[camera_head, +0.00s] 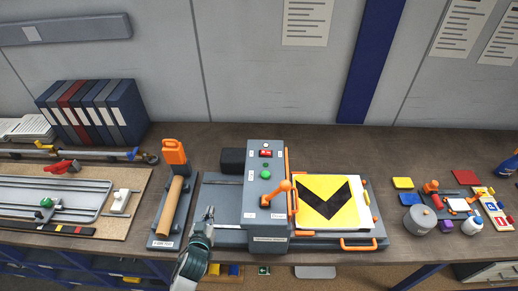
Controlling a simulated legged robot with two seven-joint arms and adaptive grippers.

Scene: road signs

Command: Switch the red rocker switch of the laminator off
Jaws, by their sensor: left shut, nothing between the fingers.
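The laminator (256,225) is a grey unit with a tall control panel in the middle of the bench. Its red rocker switch (265,153) sits near the top of the panel; its position is too small to tell. A green button (265,174) and an orange lever (276,193) are below it. My left gripper (209,214) is shut and empty, just left of the panel's lower part and over the laminator's grey base. It is apart from the switch, lower and to the left. My right gripper is not in view.
A yellow sign with a black chevron (329,202) lies right of the panel. A roller on a stand with an orange handle (174,152) is on the left. Binders (93,110) stand at the back left. Pots and coloured blocks (420,219) occupy the right.

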